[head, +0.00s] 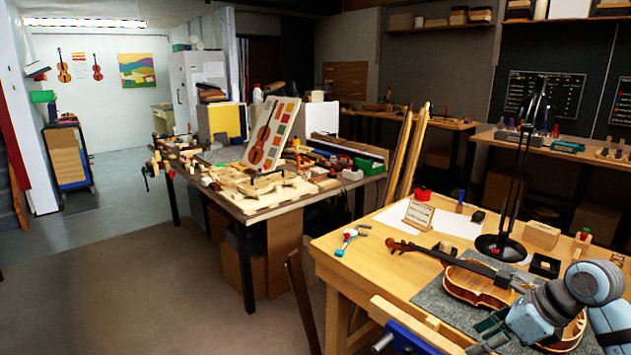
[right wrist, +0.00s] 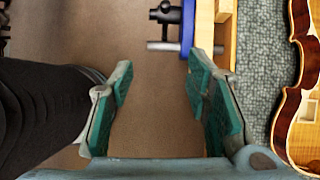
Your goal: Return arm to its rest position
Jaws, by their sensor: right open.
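My right arm comes in at the lower right of the head view, over the near workbench. Its gripper (head: 484,335) is near the bench's front edge, beside the violin. In the right wrist view the gripper (right wrist: 158,85) is open, with green pads apart and only brown floor between them; nothing is held. The violin (head: 474,284) lies on a grey mat (head: 432,292), partly hidden by my arm. Its edge shows at the right of the right wrist view (right wrist: 295,112). My left gripper is not in view.
A blue vise (head: 408,338) is on the front edge of the near bench (head: 338,258); it is close to the fingertips in the right wrist view (right wrist: 187,25). A black lamp (head: 515,190) stands behind the violin. A small wood block (head: 541,235) is nearby. Open floor (head: 130,290) lies left.

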